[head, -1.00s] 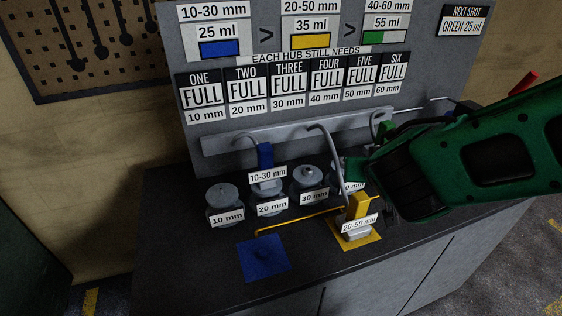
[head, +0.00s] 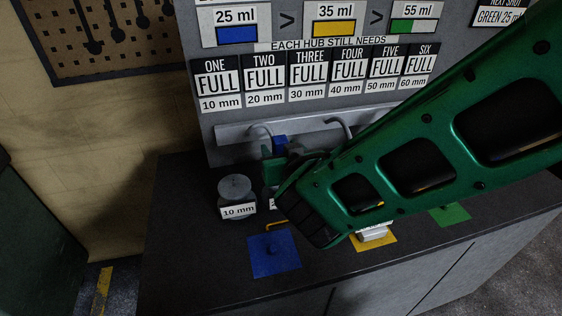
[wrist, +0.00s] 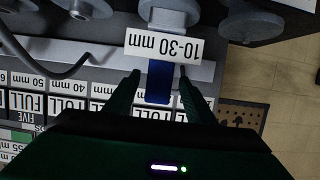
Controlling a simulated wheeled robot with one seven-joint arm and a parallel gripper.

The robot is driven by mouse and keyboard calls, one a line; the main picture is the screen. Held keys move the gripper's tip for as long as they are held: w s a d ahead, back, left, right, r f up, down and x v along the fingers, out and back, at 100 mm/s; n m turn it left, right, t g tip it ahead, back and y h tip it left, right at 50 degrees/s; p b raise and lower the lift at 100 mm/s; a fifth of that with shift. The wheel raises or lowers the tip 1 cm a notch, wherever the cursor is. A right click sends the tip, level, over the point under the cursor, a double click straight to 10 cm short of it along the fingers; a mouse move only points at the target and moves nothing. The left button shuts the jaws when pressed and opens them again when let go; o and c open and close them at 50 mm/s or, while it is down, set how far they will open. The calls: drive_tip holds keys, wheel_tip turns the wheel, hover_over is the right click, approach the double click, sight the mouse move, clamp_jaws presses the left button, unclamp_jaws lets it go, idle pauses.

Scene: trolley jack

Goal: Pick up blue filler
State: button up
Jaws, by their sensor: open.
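The blue filler (head: 280,144) shows as a small blue patch below the rail in the head view, mostly hidden behind my gripper. In the wrist view the blue filler (wrist: 159,84) stands between my two fingers, with its white "10-30 mm" label above, upside down. My gripper (wrist: 160,72) is open, with one finger on each side of the blue body. A small gap seems to show at each side, but I cannot tell whether either finger touches. My gripper also shows in the head view (head: 279,157), at the filler.
A blue mat (head: 272,256) lies at the bench front, bare. A yellow mat (head: 380,243) bears the yellow filler, partly hidden by my arm. A green mat (head: 450,215) lies at right. The 10 mm hub (head: 236,190) stands left of my gripper. A hose (wrist: 55,67) curves nearby.

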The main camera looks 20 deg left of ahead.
drive_tip(key=shift+x, duration=2.7)
drive_tip(key=shift+d+f, duration=0.15)
drive_tip(key=c, duration=1.3)
